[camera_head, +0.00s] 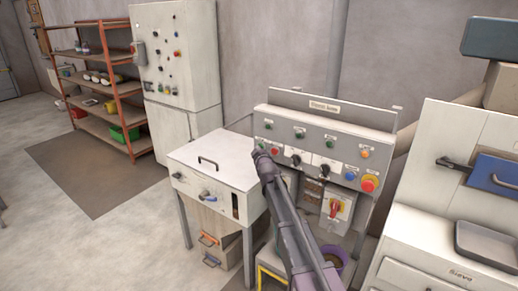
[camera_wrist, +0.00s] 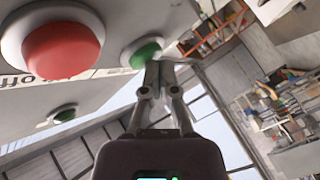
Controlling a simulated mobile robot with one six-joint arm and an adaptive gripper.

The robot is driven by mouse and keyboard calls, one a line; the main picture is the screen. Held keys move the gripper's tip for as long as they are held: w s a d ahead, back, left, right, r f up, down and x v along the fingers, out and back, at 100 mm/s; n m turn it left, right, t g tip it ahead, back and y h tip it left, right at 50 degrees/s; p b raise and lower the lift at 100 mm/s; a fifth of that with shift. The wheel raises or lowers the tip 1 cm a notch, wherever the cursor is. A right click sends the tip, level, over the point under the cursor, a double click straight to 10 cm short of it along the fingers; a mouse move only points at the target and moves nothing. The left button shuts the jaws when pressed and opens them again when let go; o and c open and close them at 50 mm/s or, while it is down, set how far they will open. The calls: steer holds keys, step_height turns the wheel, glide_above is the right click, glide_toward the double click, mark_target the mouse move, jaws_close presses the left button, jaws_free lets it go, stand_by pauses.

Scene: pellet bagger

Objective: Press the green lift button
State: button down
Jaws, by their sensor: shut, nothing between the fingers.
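In the wrist view, a green button (camera_wrist: 145,53) with a pale collar sits on the panel beside a large red button (camera_wrist: 62,48). My gripper (camera_wrist: 158,68) is shut and empty, its fingertips at the green button's lower right edge; I cannot tell whether they touch it. The small button labels are too blurred to read.
A white cabinet (camera_head: 205,158) with handles stands left of the panel. A machine with a grey tray (camera_head: 487,242) stands at far right. Floor at left is clear.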

steer(key=shift+s, duration=0.1)
stand_by(0.3)
steer(key=shift+s+a, duration=0.4)
steer(key=shift+s, duration=0.1)
stand_by(0.3)
steer(key=s+a, duration=0.2)
steer(key=s, duration=0.1)
steer(key=s+a, duration=0.1)
steer(key=s, duration=0.1)
steer(key=shift+a, duration=0.1)
stand_by(0.5)
